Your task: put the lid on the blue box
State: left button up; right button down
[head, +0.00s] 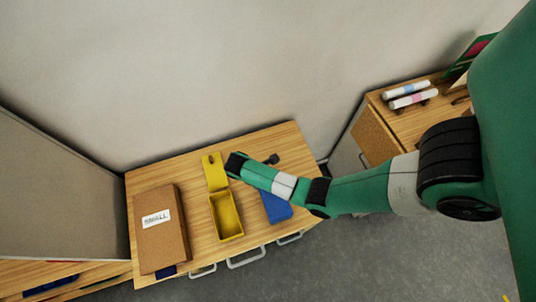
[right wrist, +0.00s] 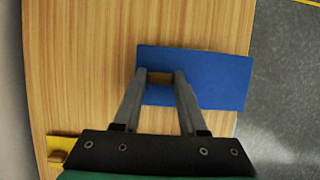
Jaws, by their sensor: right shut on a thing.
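A flat blue lid (right wrist: 215,80) fills the middle right of the right wrist view. My right gripper (right wrist: 160,82) is shut on a small brown knob near one end of this lid. In the head view, a blue surface (head: 275,207) shows beside the yellow box, partly covered by my right arm. I cannot tell how much of it is the blue box and how much is the lid, or whether the two touch. My right fingertips are hidden in the head view. My left gripper is not in view.
An open yellow box (head: 228,217) stands left of the blue surface, with a yellow lid (head: 215,172) behind it. A brown labelled box (head: 160,245) stands at the table's left. A right-hand cabinet (head: 409,120) bears pale rolls. The table's front edge is near the blue surface.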

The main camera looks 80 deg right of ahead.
jog(key=shift+f, duration=0.2)
grip_release()
dwell(0.5)
jog(key=shift+r, duration=0.1)
notch_tip(320, 180, up, 7)
jog(key=p, duration=0.7)
